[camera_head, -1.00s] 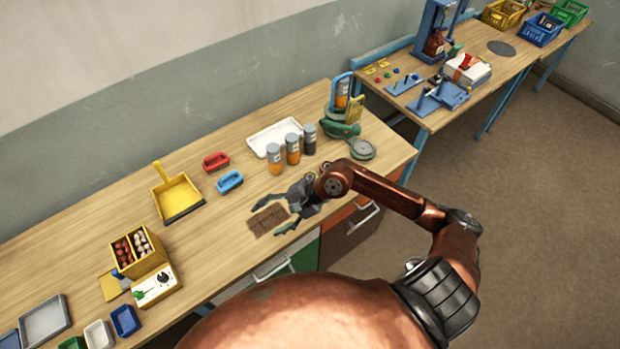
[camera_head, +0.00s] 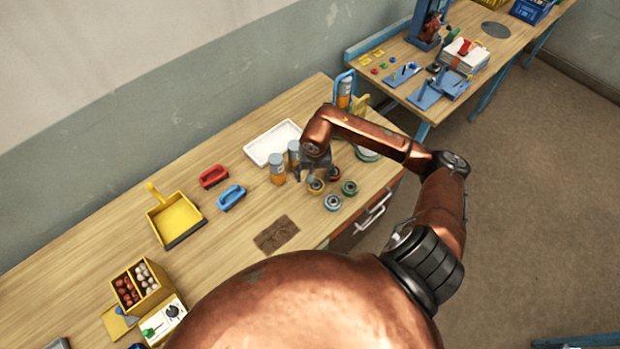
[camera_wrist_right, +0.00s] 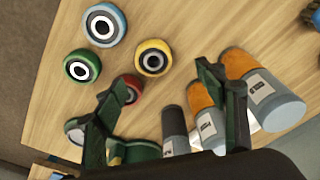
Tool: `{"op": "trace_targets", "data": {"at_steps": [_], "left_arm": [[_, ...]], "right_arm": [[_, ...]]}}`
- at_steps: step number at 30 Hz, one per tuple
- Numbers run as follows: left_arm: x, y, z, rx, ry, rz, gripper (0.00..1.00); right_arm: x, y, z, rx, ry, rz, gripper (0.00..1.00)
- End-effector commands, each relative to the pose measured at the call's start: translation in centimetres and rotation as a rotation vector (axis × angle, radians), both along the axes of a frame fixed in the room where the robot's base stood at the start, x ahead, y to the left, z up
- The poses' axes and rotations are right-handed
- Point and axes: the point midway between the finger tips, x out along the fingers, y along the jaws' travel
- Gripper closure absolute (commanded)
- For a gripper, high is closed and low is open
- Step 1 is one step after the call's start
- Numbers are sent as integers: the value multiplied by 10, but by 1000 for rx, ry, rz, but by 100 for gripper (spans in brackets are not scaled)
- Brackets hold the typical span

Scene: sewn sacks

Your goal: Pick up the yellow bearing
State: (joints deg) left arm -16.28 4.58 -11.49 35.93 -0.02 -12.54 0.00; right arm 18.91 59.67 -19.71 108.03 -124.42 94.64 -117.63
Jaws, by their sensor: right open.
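The yellow bearing (camera_head: 316,186) lies on the wooden bench, just in front of my right gripper (camera_head: 315,167). In the right wrist view, the yellow bearing (camera_wrist_right: 153,57) is a short ring with a white face and dark centre, beyond the fingertips. In the head view, my right arm partly hides the gripper. My left gripper is out of view.
Several orange and dark cylinders (camera_wrist_right: 208,118) stand close to the right gripper. A white tray (camera_head: 262,147) lies behind them. The bench near the brown patch (camera_head: 276,233) is clear.

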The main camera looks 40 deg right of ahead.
Motion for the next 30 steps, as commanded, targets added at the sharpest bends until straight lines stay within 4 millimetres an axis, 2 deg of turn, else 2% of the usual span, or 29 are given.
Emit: {"op": "trace_targets", "data": {"at_steps": [4,9,13,17,21,25,28,30], "left_arm": [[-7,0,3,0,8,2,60],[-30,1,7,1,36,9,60],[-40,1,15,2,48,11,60],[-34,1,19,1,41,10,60],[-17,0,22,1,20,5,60],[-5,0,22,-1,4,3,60],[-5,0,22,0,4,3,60],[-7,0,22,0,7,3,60]], "right_arm": [[-2,-4,-14,0,4,-7,35],[-4,-9,-30,2,5,-14,35],[-5,-13,-46,3,5,-16,35],[-3,-16,-65,3,3,-14,35],[-1,-17,-75,0,1,-11,35],[0,-17,-77,-1,1,-9,35],[0,-17,-76,-2,1,-8,36],[0,-16,-76,-1,2,-8,41]]}}
